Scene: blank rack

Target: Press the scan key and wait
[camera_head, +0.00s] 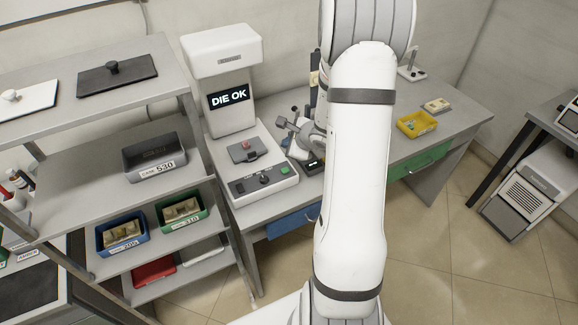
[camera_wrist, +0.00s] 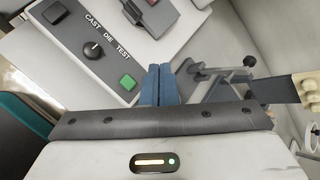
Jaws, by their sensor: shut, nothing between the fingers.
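The scanner (camera_head: 219,99) is a white machine on the bench with a screen (camera_head: 229,95) reading "DIE OK". Its front panel has a black knob (camera_head: 264,180) and a green key (camera_head: 285,170). The wrist view shows the green key (camera_wrist: 127,83) and the knob (camera_wrist: 94,51) under the labels CAST, DIE, TEST. A grey block with a reddish part (camera_head: 245,147) sits on the scanner's bed. My gripper (camera_wrist: 159,72) is shut and empty, its blue fingers just right of the green key, apart from it in the picture. In the head view my arm hides the fingers.
A shelf rack (camera_head: 160,188) at left holds a dark bin (camera_head: 155,165) labelled 530 and blue (camera_head: 122,241) and green (camera_head: 183,222) bins. A grey clamp-like fixture (camera_wrist: 215,75) stands right of my fingers. A yellow tray (camera_head: 417,125) lies on the bench.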

